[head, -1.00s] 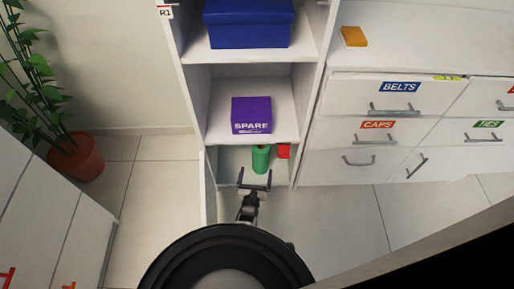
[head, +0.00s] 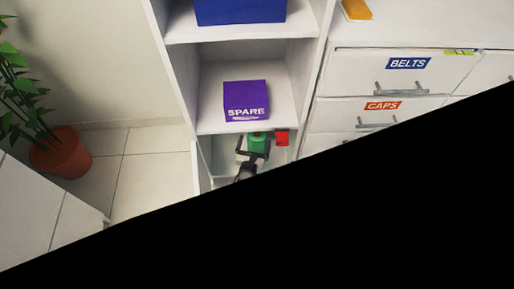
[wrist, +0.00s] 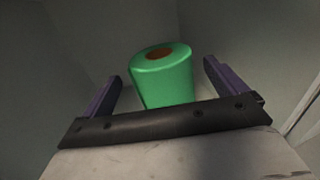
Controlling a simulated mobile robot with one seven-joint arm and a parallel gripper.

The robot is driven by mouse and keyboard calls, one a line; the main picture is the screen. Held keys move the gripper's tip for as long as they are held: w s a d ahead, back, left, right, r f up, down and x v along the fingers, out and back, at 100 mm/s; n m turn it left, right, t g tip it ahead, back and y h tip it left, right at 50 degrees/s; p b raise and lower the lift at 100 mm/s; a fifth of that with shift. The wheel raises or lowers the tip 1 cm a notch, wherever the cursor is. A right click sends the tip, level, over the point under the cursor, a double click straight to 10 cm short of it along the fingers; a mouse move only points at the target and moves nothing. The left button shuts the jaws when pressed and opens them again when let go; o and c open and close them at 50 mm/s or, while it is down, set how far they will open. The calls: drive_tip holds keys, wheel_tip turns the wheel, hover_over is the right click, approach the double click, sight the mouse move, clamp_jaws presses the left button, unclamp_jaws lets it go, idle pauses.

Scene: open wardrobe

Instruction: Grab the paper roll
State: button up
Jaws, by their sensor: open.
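The paper roll (head: 257,141) is a green cylinder standing in the lowest compartment of the white shelf unit. In the wrist view the roll (wrist: 165,80) is upright, slightly tilted in the picture, with a brown core showing at its top. My gripper (head: 254,147) is open at the front of that compartment. In the wrist view its two purple fingers (wrist: 161,80) stand apart on the left and right of the roll, with visible gaps. The roll's lower part is hidden behind the gripper's dark crossbar. I cannot tell how deep the roll sits between the fingers.
A small red object (head: 282,138) stands right of the roll in the same compartment. A purple SPARE box (head: 246,100) sits on the shelf above, and a blue box (head: 240,10) higher up. Drawers (head: 400,75) flank the right. A black area covers the lower right of the head view.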

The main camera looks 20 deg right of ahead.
drive_tip(key=b+x, duration=0.2)
drive_tip(key=x, duration=0.2)
drive_tip(key=shift+w+d+r, duration=0.1)
drive_tip(key=shift+w+d, duration=0.05)
drive_tip(key=shift+d, duration=0.05)
drive_tip(key=shift+c, duration=0.3)
drive_tip(key=c, duration=1.5)
drive_tip(key=shift+r, duration=0.1)
